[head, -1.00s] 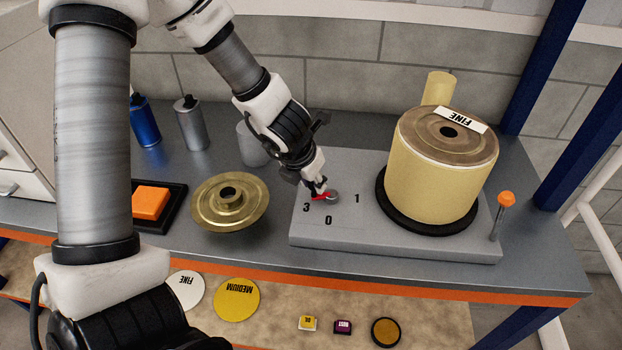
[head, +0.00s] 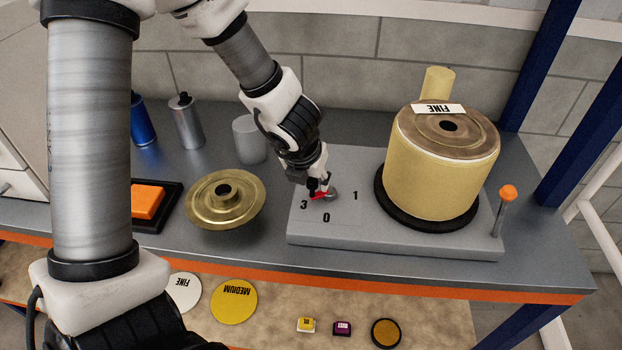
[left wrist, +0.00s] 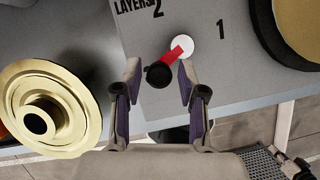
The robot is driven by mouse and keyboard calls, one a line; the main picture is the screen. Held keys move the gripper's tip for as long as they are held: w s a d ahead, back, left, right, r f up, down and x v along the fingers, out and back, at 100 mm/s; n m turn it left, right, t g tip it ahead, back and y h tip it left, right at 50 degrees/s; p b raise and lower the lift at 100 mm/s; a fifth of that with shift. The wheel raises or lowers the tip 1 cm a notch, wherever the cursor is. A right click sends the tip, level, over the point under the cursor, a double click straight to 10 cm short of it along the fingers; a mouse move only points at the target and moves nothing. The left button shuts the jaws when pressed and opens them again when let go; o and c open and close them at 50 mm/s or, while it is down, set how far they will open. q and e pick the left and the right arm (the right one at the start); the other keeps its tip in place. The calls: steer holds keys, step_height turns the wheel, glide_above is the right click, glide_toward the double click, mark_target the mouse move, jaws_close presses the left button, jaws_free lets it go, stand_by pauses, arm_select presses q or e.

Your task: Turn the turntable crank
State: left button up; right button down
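The turntable crank (head: 321,195) is a red arm on a small round hub, on a grey base plate (head: 400,238) marked 0, 1 and 3. In the left wrist view the crank's black knob (left wrist: 158,75) lies between my left gripper's fingertips (left wrist: 158,82), with a visible gap on each side. The red arm runs from the knob to the pale hub, and the marks LAYERS, 2 and 1 show. In the head view the crank points left, towards the 3. The black turntable (head: 398,212) carries a large yellow spool (head: 440,170) labelled FINE. My right gripper is out of view.
A brass flanged disc (head: 225,212) lies left of the base. An orange block (head: 148,201) on a black tray, a grey cup (head: 250,140) and bottles stand further left. An orange-topped post (head: 507,195) stands at the right. Discs and small blocks lie on the lower shelf.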

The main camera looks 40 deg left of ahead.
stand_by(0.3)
arm_select(q)
steer(key=v, duration=0.7)
steer(key=shift+r, duration=0.2)
steer(key=shift+d, duration=0.1)
steer(key=shift+s, duration=0.1)
